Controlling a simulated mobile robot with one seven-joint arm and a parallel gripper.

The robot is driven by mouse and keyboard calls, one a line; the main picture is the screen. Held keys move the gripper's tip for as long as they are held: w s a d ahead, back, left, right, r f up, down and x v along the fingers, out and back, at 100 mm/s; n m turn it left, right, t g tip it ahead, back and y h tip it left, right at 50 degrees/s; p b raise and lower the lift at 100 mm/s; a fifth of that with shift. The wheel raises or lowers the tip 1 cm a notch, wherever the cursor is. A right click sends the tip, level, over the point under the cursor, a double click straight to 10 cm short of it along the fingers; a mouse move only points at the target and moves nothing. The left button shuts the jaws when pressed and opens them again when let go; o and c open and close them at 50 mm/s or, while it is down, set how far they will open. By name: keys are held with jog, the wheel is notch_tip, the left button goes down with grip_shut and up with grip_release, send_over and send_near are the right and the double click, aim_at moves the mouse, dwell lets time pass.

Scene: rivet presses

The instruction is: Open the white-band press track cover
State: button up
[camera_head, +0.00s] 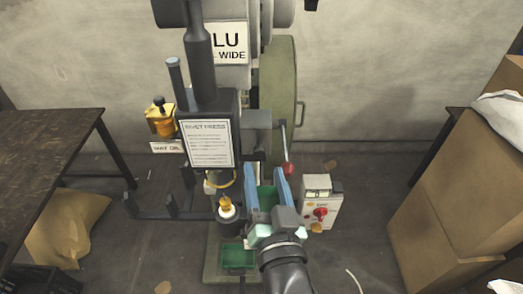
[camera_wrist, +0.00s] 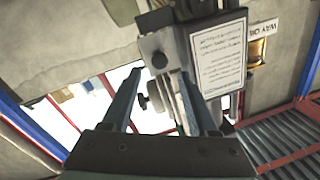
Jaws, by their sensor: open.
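The rivet press (camera_head: 255,110) stands in the middle of the head view, dark grey, with a "RIVET PRESS" placard (camera_head: 207,143) on its front. I cannot clearly make out a track cover or a white band. My gripper (camera_head: 265,176) is open, its two bluish fingers pointing at the press's lower right front. In the wrist view the open fingertips (camera_wrist: 161,73) appear before a grey block with a round bolt (camera_wrist: 158,60), beside the placard (camera_wrist: 220,58). I see nothing held; contact cannot be told.
A red-knobbed lever (camera_head: 288,168) hangs right of the press head. A control box with a red knob (camera_head: 320,212) stands right of my gripper. An amber oiler (camera_head: 160,120) is at left. A dark table (camera_head: 45,140) and cardboard boxes (camera_head: 455,185) flank the floor space.

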aim_at(260, 154)
jog(key=shift+w+a+p, duration=0.2)
jog(key=shift+w+p, duration=0.05)
jog(key=shift+w, duration=0.9)
jog(key=shift+w+a+p, duration=0.15)
jog(key=shift+w+p, duration=0.05)
jog(key=shift+w, duration=0.95)
grip_shut()
